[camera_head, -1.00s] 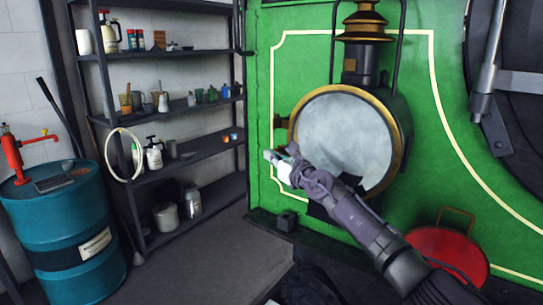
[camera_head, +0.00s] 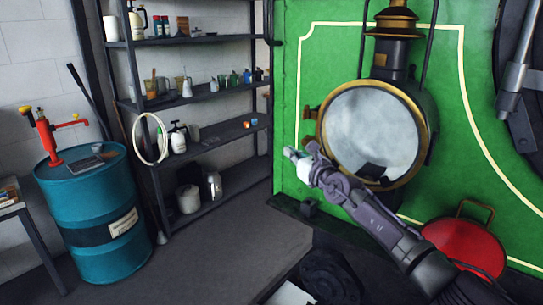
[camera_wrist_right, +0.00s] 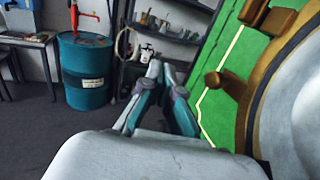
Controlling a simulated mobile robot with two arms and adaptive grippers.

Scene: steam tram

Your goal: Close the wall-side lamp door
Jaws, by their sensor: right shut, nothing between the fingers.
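The lamp (camera_head: 401,87) is fixed to the green front. Its round door has a greyish glass (camera_head: 372,125) in a brass rim (camera_head: 323,126); the door looks flush with the lamp body, but I cannot tell if it is fully shut. A brass fitting sticks out at the rim's left and shows in the right wrist view (camera_wrist_right: 222,82). My right gripper (camera_head: 291,154) is shut and empty, below left of the rim, its arm passing under the lamp. In the wrist view its fingertips (camera_wrist_right: 162,69) are together, apart from the rim (camera_wrist_right: 254,108). My left gripper is not in view.
A red lidded thing with a handle (camera_head: 465,245) is at lower right, close to my right arm. A dark shelf rack (camera_head: 205,93) with bottles and cans stands at the left wall, a blue drum (camera_head: 96,215) beside it. The floor (camera_head: 215,262) between is clear.

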